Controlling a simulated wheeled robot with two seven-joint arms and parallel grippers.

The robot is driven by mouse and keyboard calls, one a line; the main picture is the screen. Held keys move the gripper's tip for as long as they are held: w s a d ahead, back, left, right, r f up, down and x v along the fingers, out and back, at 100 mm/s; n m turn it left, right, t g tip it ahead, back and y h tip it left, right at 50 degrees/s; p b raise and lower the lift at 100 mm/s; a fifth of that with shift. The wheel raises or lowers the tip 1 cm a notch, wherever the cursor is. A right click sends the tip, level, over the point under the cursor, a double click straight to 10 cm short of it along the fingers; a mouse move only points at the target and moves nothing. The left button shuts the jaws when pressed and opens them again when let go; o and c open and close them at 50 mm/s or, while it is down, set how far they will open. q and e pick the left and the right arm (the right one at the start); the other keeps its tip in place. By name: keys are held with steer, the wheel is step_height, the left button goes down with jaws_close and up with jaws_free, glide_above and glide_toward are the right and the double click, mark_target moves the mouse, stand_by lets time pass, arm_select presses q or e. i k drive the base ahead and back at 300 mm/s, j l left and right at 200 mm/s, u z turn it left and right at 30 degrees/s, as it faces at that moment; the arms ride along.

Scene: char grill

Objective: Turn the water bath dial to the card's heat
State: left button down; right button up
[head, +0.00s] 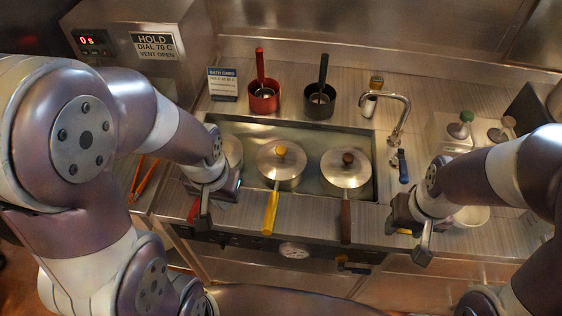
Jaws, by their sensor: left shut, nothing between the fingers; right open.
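The water bath (370,150) is a sunken basin in the counter, with lidded pots standing in it. A round white dial face (293,250) with small markings is on the front panel below it; its setting is too small to read. The blue-topped bath card (223,86) stands behind the bath at the left; its heat line is too blurred to read surely. My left gripper (203,224) is shut and empty, pointing down at the counter's front edge, left of the dial face. My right gripper (424,252) is open and empty at the front edge, well right of it.
A pot with a yellow handle (269,213) and one with a brown handle (346,220) reach over the front edge. A tap (397,112) stands at the right.

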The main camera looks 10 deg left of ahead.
mark_target(222, 241)
steer(key=k+j+u, duration=0.1)
steer(key=u, duration=0.95)
